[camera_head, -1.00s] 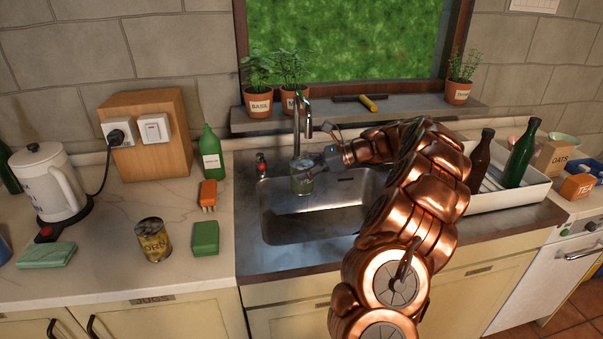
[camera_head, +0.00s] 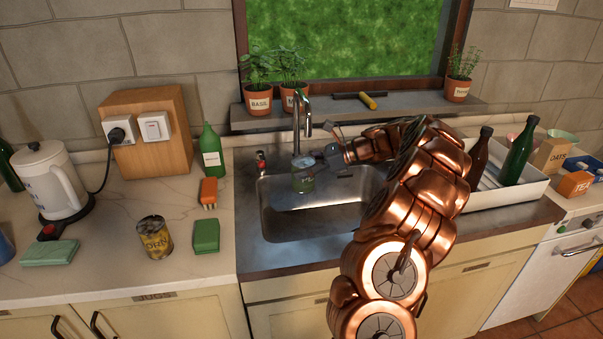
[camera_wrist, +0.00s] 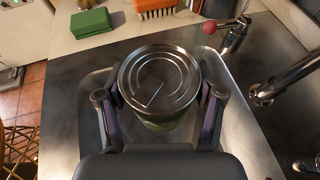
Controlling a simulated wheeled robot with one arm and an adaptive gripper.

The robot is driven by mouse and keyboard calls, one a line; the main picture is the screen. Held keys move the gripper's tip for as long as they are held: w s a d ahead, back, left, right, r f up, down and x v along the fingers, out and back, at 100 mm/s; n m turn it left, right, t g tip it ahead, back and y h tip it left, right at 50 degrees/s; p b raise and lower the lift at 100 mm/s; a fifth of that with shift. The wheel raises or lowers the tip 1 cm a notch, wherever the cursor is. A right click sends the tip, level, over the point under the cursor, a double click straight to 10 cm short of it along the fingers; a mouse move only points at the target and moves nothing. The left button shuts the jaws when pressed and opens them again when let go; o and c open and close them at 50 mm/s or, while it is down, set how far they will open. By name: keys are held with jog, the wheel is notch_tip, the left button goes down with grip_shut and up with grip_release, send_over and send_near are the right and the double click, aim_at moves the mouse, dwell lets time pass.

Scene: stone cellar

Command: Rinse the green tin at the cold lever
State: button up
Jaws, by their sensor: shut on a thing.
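My gripper (camera_wrist: 160,92) is shut around the green tin (camera_wrist: 165,123), with one finger on each side. In the wrist view its ridged metal end faces the camera and little of its green side shows. In the head view the tin (camera_head: 303,184) is held over the back left of the sink basin (camera_head: 312,222), below the tap spout (camera_head: 308,128). A lever with a red knob (camera_head: 261,157) stands left of the tap; it also shows in the wrist view (camera_wrist: 209,27). I cannot make out a cold lever or running water.
A yellow corn tin (camera_head: 155,238), green sponge (camera_head: 206,236), brush (camera_head: 208,192) and green bottle (camera_head: 212,150) stand on the left counter. A white rack (camera_head: 510,192) with bottles is right of the sink. Potted herbs (camera_head: 259,102) line the sill. The front basin is clear.

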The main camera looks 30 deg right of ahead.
aim_at(296, 183)
jog(key=shift+w+a, duration=0.15)
jog(key=shift+w, duration=0.05)
jog(key=shift+s, duration=0.15)
jog(key=shift+s+d+p, duration=0.35)
jog(key=shift+p, duration=0.15)
jog(key=shift+s+a, duration=0.1)
jog(key=shift+s+a, duration=0.8)
jog(key=shift+a, duration=0.2)
jog(key=shift+s+a, duration=0.75)
jog(key=shift+a, duration=0.3)
jog(key=shift+s+a, duration=0.8)
jog(key=shift+a, duration=0.2)
